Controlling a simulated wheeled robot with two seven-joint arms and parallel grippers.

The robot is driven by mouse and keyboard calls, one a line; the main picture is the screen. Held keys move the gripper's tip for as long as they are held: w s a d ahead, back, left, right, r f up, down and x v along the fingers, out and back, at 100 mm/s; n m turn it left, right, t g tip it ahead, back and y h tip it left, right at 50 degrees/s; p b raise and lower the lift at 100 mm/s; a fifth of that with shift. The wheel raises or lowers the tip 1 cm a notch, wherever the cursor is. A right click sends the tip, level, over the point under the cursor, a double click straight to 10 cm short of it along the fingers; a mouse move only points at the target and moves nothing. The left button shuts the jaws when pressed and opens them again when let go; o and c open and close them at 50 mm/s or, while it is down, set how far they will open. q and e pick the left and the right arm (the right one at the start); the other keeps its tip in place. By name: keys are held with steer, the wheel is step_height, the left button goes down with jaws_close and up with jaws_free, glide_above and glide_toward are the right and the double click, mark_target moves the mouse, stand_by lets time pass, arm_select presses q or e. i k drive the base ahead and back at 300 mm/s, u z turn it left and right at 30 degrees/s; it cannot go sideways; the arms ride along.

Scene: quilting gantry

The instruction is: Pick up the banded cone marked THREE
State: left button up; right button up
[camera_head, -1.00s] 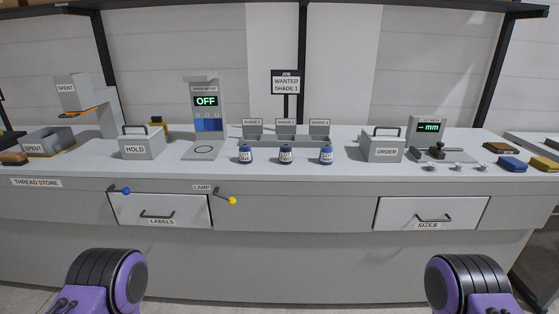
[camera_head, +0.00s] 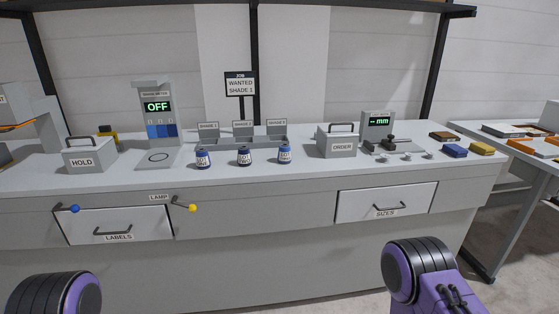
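Three small blue cones with dark tops and white label bands stand in a row on the bench: a left cone (camera_head: 203,159), a middle cone (camera_head: 244,157) and a right cone (camera_head: 285,154). The lettering on their bands is too small to read surely, so I cannot tell which one is marked THREE. All stand upright in front of the grey rack marked with shades. Only black and purple links of my two arms show at the bottom edge, well in front of the bench. Neither gripper shows.
The grey bench (camera_head: 330,182) carries a HOLD box (camera_head: 90,157), a lamp stand reading OFF (camera_head: 158,104), an ORDER box (camera_head: 341,147) and a gauge (camera_head: 378,125). A yellow-knobbed lever (camera_head: 192,208) juts from the front. A side table (camera_head: 480,127) stands at right.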

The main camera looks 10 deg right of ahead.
mark_target(284, 157)
steer(key=u, duration=0.35)
steer(key=k, duration=0.35)
steer(key=z, duration=1.6)
steer(key=i, duration=1.55)
steer(key=u, duration=0.6)
